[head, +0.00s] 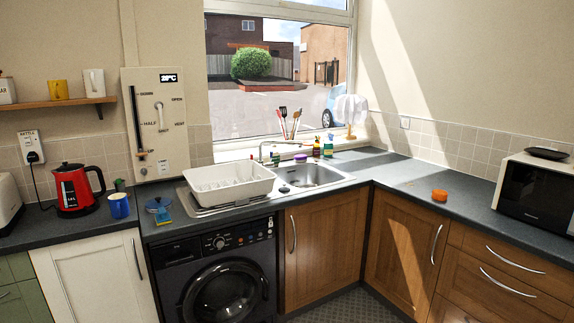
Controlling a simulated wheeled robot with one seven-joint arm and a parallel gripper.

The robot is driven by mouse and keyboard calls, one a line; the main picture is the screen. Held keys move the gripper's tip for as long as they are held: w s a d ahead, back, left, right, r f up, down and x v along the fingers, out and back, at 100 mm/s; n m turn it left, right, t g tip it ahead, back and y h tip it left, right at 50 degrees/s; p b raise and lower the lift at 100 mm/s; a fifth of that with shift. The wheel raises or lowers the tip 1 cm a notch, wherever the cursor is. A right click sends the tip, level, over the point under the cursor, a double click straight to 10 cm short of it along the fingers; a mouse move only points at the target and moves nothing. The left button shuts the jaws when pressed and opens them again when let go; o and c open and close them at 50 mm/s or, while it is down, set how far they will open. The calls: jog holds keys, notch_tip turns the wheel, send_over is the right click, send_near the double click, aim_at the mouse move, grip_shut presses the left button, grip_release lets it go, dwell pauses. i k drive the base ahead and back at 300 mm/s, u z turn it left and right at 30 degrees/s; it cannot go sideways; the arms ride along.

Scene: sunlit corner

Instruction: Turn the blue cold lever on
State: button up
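The sink tap (268,146) stands behind the metal basin (315,176), below the window. Its spout is a thin silver shape, and its levers are too small to tell apart. I cannot make out a blue lever or its position. A small purple item (300,157) lies near the tap, at the back of the basin. My gripper is not in view.
A white dish rack (228,183) stands left of the basin, over the drainer. Bottles (328,146) and utensils (289,123) stand behind the sink. A red kettle (75,190) and blue mug (119,206) are left. An orange item (439,196) lies on the mostly clear right counter (400,172).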

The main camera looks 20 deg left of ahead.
aim_at(270, 164)
jog(key=u, duration=0.4)
jog(key=i, duration=0.5)
jog(key=u, duration=0.95)
jog(key=i, duration=1.25)
jog(key=z, duration=0.55)
jog(key=i, duration=1)
jog(key=z, duration=0.95)
jog(key=i, duration=0.55)
jog(key=u, duration=0.05)
